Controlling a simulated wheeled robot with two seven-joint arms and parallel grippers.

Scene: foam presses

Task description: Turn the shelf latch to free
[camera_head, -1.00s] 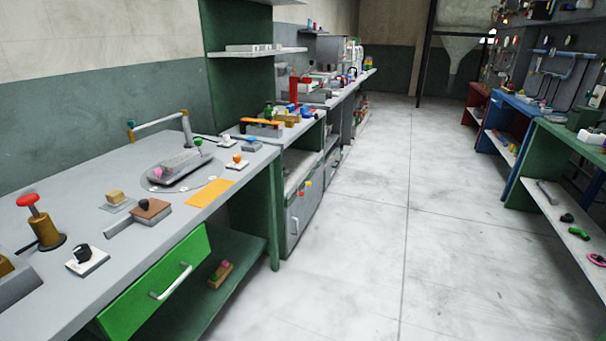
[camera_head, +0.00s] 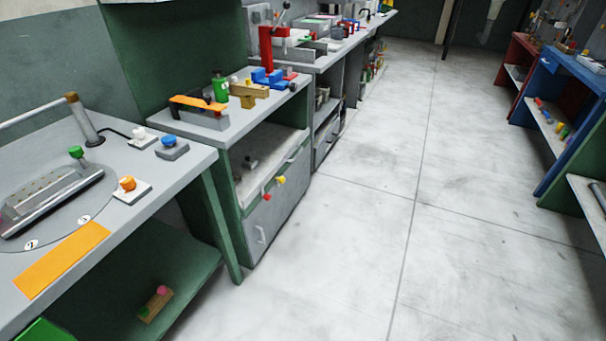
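No part is clearly marked as the shelf latch, and I cannot tell for certain which one it is. A small wooden block (camera_head: 155,304) with a pink knob and a green knob lies on the green lower shelf (camera_head: 185,270) under the near bench. A red knob (camera_head: 267,197) and a yellow knob (camera_head: 280,180) stick out at the front of the open compartment of the second bench, above a grey door. The positions of any latch cannot be read. Neither of my grippers is in view.
The near bench carries a grey fixture (camera_head: 52,196), an orange mat (camera_head: 62,260), an orange knob (camera_head: 128,183) and a blue knob (camera_head: 168,140). A green drawer (camera_head: 50,331) shows at the bottom left. The grey floor (camera_head: 370,230) between the bench rows is clear.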

